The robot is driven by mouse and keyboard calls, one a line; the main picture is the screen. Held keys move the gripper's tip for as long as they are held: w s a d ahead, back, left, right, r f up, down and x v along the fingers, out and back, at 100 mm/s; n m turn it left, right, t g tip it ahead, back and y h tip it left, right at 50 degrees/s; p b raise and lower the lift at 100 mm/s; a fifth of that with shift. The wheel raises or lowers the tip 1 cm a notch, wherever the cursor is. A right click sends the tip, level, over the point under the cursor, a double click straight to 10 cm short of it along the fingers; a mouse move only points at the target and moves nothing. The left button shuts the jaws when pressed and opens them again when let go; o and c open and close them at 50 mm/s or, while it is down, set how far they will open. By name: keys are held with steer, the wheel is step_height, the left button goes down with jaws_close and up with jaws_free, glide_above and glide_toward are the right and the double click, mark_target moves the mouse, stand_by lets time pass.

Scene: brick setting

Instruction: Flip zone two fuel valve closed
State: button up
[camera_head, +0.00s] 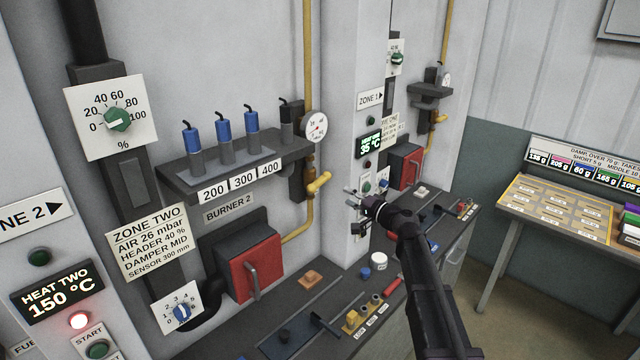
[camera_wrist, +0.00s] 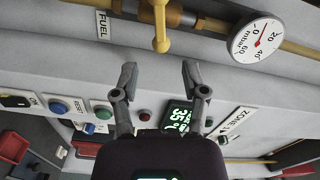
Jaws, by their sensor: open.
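The zone two fuel valve's yellow lever (camera_head: 320,183) is on the yellow pipe to the right of the BURNER 2 label, below a round gauge (camera_head: 316,126). It sticks out sideways from the pipe. In the wrist view the lever (camera_wrist: 161,28) is at top centre, beside the FUEL label (camera_wrist: 103,25), and lies across the line of the pipe. My gripper (camera_head: 354,198) is open and empty, to the right of the lever and a little lower. In the wrist view both fingertips (camera_wrist: 159,74) are below the lever's end, apart from it in the picture.
A red burner door (camera_head: 250,268) is left of the valve. The ZONE 1 panel (camera_head: 368,148) stands close behind my gripper. The bench (camera_head: 340,285) below carries several small parts and a white jar (camera_head: 379,261). A shelf (camera_head: 235,160) with blue cylinders is at upper left.

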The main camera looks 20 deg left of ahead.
mark_target(322, 184)
steer(key=x, duration=1.2)
steer(key=shift+w+a, duration=0.15)
steer(key=shift+a, duration=0.25)
jaws_close()
